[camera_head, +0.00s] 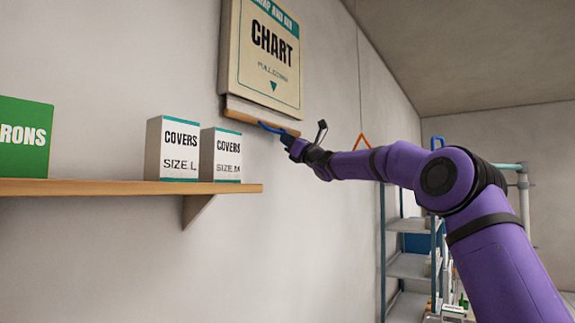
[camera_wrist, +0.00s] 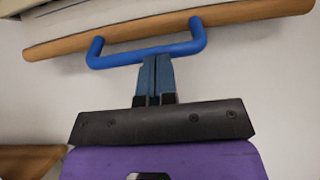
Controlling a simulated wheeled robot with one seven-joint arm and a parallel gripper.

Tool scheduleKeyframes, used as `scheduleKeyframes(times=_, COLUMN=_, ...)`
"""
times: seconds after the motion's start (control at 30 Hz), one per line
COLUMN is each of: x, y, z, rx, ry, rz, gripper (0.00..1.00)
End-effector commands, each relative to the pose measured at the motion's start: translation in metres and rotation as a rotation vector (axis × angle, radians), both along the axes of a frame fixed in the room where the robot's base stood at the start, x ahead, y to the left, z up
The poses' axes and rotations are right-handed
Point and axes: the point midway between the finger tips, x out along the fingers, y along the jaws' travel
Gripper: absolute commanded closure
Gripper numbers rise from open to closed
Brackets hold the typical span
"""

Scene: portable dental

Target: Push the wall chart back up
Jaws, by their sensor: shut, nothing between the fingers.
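The wall chart (camera_head: 268,60) hangs high on the wall, with the word CHART and a down-pointing triangle on its case. A wooden bar (camera_head: 240,116) runs along its lower edge, with only a narrow pale strip between bar and case. A blue handle (camera_head: 270,127) hangs from the bar. My gripper (camera_head: 289,141) is shut and empty at the handle. In the wrist view the closed fingertips (camera_wrist: 157,62) are at the lower rung of the blue handle (camera_wrist: 145,57), from below. I cannot tell whether they touch it. The wooden bar (camera_wrist: 255,12) lies just above.
A wooden shelf (camera_head: 100,187) at the left holds two white cover boxes, SIZE L (camera_head: 173,149) and SIZE M (camera_head: 221,155), and a green box (camera_head: 24,137). A blue-framed rack (camera_head: 408,267) stands behind my arm. The wall right of the chart is bare.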

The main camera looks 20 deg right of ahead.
Motion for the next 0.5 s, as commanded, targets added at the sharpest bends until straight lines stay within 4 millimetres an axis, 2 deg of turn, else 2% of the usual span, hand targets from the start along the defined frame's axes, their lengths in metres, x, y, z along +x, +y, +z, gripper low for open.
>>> scheduleKeyframes(times=0.1, x=0.000, y=0.001, z=0.019, rx=-0.001, ry=-0.002, rz=0.001, gripper=1.00)
scheduleKeyframes(times=0.2, x=0.000, y=0.001, z=0.029, rx=-0.001, ry=-0.001, rz=0.002, gripper=1.00)
scheduleKeyframes(times=0.5, x=0.001, y=0.001, z=0.040, rx=0.001, ry=0.002, rz=0.002, gripper=1.00)
